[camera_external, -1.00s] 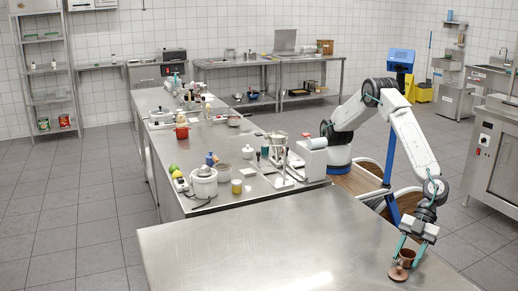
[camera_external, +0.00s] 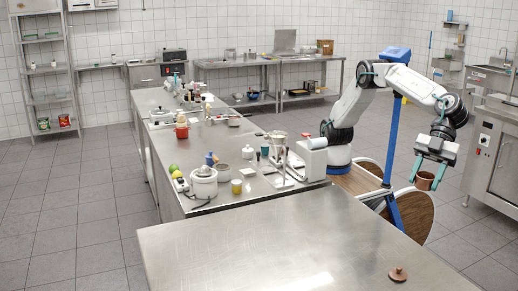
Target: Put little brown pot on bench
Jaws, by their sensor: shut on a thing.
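The little brown pot (camera_external: 425,181) is in my gripper (camera_external: 428,172), at the right of the view. The gripper points down, with its teal fingers shut on the pot. The pot is held up in the air, clear of the near steel bench and beyond its right edge. A small round brown lid with a knob (camera_external: 398,274) lies on the near bench (camera_external: 270,245) at its right end. The rest of the near bench top is bare. A longer steel bench (camera_external: 235,202) stands behind it, crowded with kitchen things.
On the long bench stand a white cooker (camera_external: 203,183), a yellow jar (camera_external: 237,187), a scale-like appliance (camera_external: 311,160) and a red pot (camera_external: 182,131). A steel cabinet (camera_external: 492,160) stands at the right.

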